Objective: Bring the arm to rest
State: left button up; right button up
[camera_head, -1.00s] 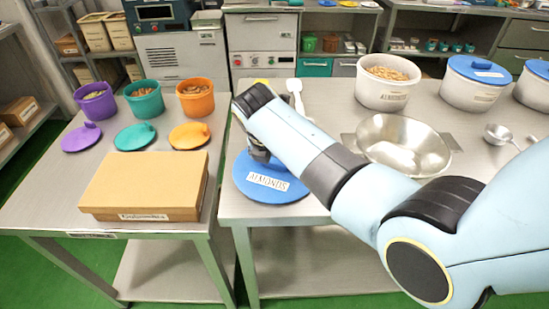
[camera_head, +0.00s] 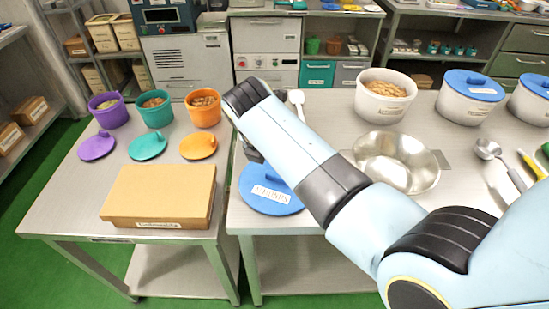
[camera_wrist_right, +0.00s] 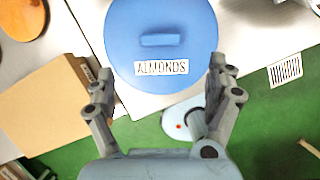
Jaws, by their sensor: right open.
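My right arm (camera_head: 290,140) comes in from the right and reaches over the front of the right table. Its gripper is mostly hidden behind the arm's end in the head view. In the right wrist view the right gripper (camera_wrist_right: 162,90) is open and empty. The blue lid labelled ALMONDS (camera_head: 268,200) lies flat on the table by its front left corner. In the wrist view the lid (camera_wrist_right: 200,35) is just beyond the open fingers, its bar handle (camera_wrist_right: 163,40) free and apart from them. My left gripper is not in view.
An open white tub of nuts (camera_head: 384,112), a steel bowl (camera_head: 425,172) and tubs with blue lids (camera_head: 470,98) stand on the right table. A cardboard box (camera_head: 160,190), coloured pots and their lids are on the left table. A narrow gap separates the tables.

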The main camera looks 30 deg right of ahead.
jog(key=shift+v, duration=0.8)
jog(key=shift+s, duration=0.1)
